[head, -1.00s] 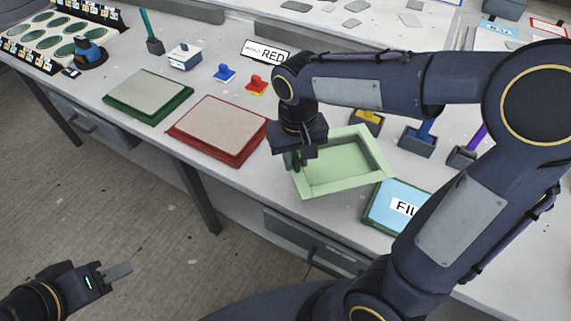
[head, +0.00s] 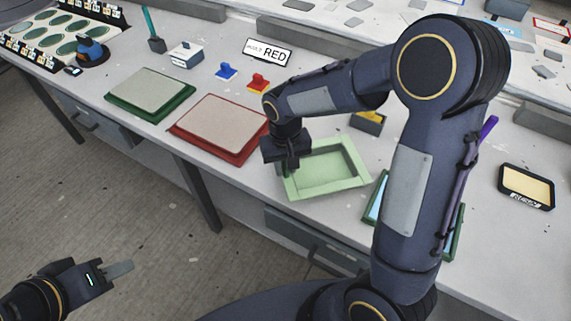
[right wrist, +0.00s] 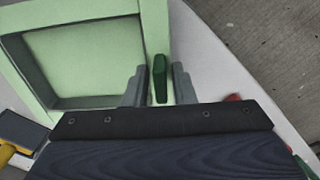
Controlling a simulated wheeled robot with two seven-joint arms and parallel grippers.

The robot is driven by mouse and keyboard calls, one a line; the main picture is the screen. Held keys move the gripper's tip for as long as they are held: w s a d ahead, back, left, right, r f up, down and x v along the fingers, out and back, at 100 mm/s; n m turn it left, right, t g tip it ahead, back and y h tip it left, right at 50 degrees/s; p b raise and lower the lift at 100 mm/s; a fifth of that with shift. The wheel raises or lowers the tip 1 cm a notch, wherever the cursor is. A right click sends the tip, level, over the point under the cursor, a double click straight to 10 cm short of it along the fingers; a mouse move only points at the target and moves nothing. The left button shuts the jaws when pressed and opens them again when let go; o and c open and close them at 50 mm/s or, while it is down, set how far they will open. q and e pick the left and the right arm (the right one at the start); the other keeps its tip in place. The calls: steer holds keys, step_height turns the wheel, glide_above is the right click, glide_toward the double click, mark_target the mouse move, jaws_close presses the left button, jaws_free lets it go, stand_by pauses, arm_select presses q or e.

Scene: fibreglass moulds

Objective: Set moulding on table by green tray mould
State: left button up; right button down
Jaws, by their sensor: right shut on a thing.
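The moulding is a light green, shallow rectangular tray (head: 325,168) beside the red mould. My right gripper (head: 292,163) is at its left edge, and its fingers are shut on a dark green tab (right wrist: 160,78) by the moulding's rim. In the right wrist view the moulding (right wrist: 155,45) fills the upper left. I cannot tell whether it touches the table. The green tray mould (head: 150,94), with a beige top and dark green rim, lies further left. My left gripper (head: 118,270) is at the lower left, away from the table; its opening is unclear.
The red mould (head: 215,128) lies between the green tray mould and the moulding. A blue-topped, green-edged tray (head: 375,202) is partly hidden by my right arm. The table's front edge is close.

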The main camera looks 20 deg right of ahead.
steer(key=c, duration=1.2)
jaws_free()
step_height(320, 180, up, 11)
steer(key=s+d+t+y, duration=0.2)
steer(key=s, duration=0.7)
steer(key=s+d+r+t+y, duration=0.1)
steer(key=s+d+t, duration=0.1)
steer(key=s, duration=0.8)
steer(key=shift+s+d+r+m+t+y+p, duration=0.2)
steer(key=shift+m+t+y+p, duration=0.15)
steer(key=shift+t, duration=0.45)
